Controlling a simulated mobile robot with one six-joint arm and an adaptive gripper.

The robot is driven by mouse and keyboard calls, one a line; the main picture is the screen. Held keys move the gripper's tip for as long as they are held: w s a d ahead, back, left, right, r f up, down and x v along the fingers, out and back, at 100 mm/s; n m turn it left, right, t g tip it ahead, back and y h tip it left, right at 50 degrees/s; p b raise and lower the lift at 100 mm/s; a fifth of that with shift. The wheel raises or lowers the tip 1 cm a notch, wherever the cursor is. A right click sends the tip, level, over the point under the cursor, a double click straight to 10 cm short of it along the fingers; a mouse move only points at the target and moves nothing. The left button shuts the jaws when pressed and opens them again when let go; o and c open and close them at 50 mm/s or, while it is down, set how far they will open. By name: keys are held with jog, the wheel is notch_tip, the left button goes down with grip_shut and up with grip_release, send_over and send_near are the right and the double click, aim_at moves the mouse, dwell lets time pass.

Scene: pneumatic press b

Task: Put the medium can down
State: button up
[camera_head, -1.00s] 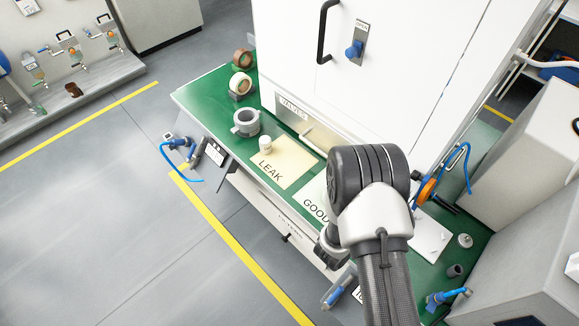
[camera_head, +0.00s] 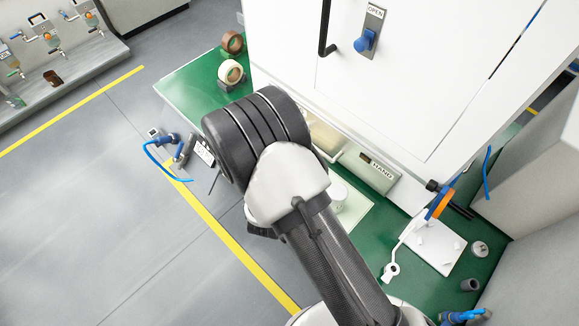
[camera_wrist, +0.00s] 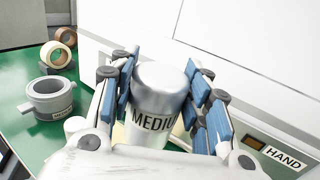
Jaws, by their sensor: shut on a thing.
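The medium can (camera_wrist: 150,122) is a silver-white cylinder marked "MEDIU…" in the wrist view. My gripper (camera_wrist: 160,76) is shut on it, with blue-padded fingers on both sides. The can's base is hidden, so I cannot tell whether it touches anything. In the head view my arm hides the gripper and the can. A cream mat (camera_wrist: 118,133) shows partly behind the gripper in the wrist view. A pale mat (camera_head: 355,214) with a white can (camera_head: 338,197) on it lies right of my arm in the head view.
A grey ring-shaped pot (camera_wrist: 50,98) and two tape rolls (camera_head: 230,72) stand on the green bench (camera_head: 185,85). A white cabinet wall (camera_head: 420,90) rises behind. A white plate (camera_head: 437,245) and small parts lie farther right.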

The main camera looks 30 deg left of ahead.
notch_tip(320, 180, down, 18)
jog(key=b, duration=0.5)
jog(key=shift+r+b, duration=0.25)
jog(key=shift+b, duration=0.15)
jog(key=shift+f, duration=0.15)
jog(key=o, duration=1.5)
